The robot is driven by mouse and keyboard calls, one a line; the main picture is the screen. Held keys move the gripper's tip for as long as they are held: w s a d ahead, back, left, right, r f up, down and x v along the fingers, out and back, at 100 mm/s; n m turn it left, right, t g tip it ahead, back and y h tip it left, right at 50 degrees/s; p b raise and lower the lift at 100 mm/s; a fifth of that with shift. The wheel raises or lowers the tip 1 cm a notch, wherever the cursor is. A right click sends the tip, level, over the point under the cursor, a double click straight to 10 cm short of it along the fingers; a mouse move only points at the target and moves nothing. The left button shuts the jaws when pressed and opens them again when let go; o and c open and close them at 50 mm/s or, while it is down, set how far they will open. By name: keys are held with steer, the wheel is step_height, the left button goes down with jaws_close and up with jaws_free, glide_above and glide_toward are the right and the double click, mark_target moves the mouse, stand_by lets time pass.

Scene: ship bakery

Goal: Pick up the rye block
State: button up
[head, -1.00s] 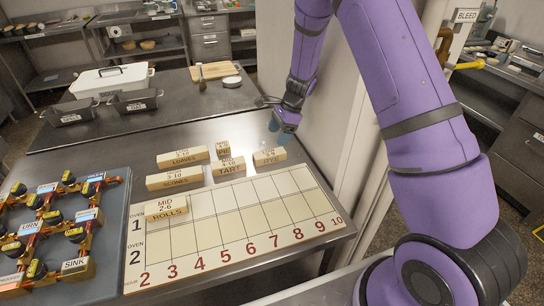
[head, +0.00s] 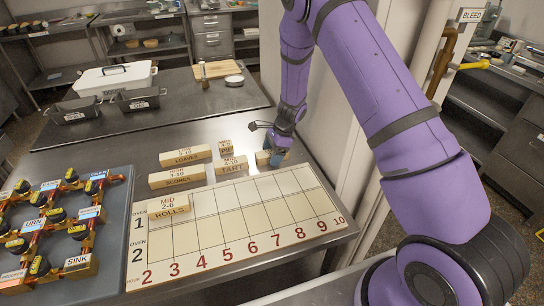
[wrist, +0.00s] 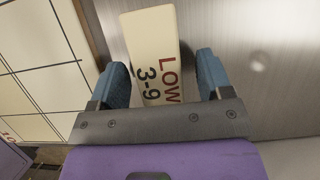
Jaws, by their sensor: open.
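The rye block (head: 262,158) is a pale wooden bar on the metal table, just behind the planning board's far edge; my gripper (head: 277,153) hides part of it. In the wrist view the block (wrist: 156,45) shows the words LOW and 3-9 and lies between my two blue fingers. My gripper (wrist: 160,76) is open, with one finger on each side of the block.
The tart block (head: 231,165) and a small block (head: 225,148) stand to the left, with loaves (head: 187,156) and scones (head: 177,177) farther left. The rolls block (head: 168,208) lies on the board (head: 245,232). A wall panel rises close on the right.

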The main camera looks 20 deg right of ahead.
steer(key=c, duration=1)
steer(key=shift+r, duration=0.1)
steer(key=shift+c, duration=0.2)
